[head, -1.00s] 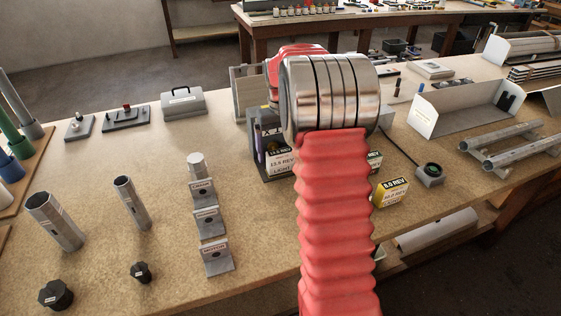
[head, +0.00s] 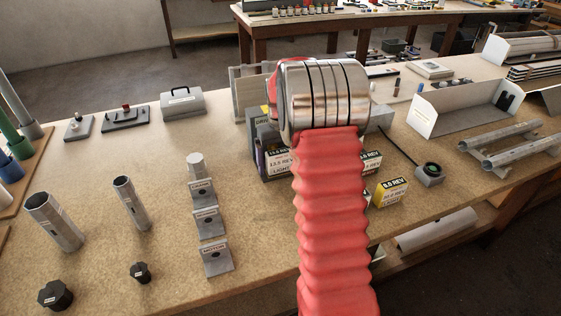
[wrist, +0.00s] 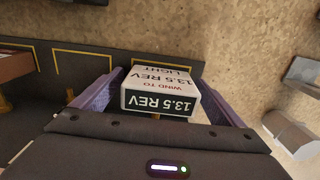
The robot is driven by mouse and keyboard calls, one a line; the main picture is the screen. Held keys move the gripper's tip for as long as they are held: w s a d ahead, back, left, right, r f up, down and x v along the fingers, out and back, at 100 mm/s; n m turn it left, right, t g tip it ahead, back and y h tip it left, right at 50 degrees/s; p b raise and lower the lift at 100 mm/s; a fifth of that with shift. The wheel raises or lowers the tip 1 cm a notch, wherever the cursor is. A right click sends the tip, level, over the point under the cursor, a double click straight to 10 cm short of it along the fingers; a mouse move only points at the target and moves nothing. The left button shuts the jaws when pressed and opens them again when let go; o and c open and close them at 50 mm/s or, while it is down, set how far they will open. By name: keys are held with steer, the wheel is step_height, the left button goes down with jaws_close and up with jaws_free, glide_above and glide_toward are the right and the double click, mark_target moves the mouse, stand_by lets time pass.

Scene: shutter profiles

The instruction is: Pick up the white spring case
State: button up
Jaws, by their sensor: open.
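The white spring case (wrist: 160,92), with black-and-white "13.5 REV" and "wind to light" lettering, sits between the two purple fingers of my gripper (wrist: 162,84) in the wrist view. My gripper is open, with one finger on each side of the case; whether either finger touches it I cannot tell. In the head view a white case marked "13.5 REV" (head: 278,164) shows just left of my red arm, by a dark holder. A purple finger shows at its left. My arm hides much of that spot and most of my gripper.
A dark rack with yellow-outlined slots (wrist: 82,62) lies close by the case in the wrist view. In the head view a yellow-labelled case (head: 391,192) and another white case (head: 371,161) stand right of my arm. Labelled grey brackets (head: 209,222) stand to the left.

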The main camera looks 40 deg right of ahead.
mark_target(280, 152)
stand_by(0.4)
steer(key=c, duration=1.3)
steer(key=shift+s+r, duration=0.15)
steer(key=shift+r, duration=0.25)
step_height(280, 152, up, 6)
steer(key=shift+s+a+r, duration=0.1)
steer(key=shift+r, duration=0.15)
steer(key=s+a, duration=0.1)
steer(key=s, duration=0.5)
steer(key=s+a, duration=0.2)
steer(key=s, duration=0.4)
steer(key=s+a, duration=0.2)
steer(key=s, duration=0.5)
steer(key=shift+f, duration=0.1)
